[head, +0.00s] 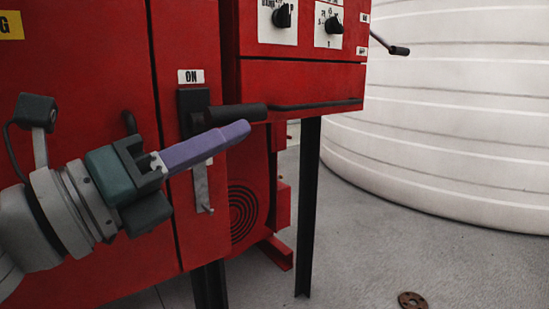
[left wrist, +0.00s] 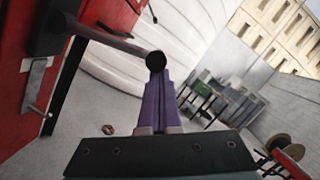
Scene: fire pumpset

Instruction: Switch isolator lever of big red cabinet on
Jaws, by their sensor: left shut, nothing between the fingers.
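The big red cabinet (head: 85,75) fills the left of the head view. Its black isolator lever (head: 238,114) sticks out to the right from a dark mount (head: 193,100) under an "ON" label (head: 191,76). My left gripper (head: 243,128) has its purple fingers shut, with nothing between them. In the head view the fingertips show just below the lever's end. In the left wrist view the lever (left wrist: 110,38) ends right at the tips of the fingers (left wrist: 159,80); I cannot tell whether they touch. My right gripper is not in view.
A smaller red control box (head: 303,80) with black knobs stands right of the cabinet on dark legs (head: 309,205). A large white tank (head: 450,110) stands behind at right. A brown flange (head: 412,300) lies on the otherwise open grey floor.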

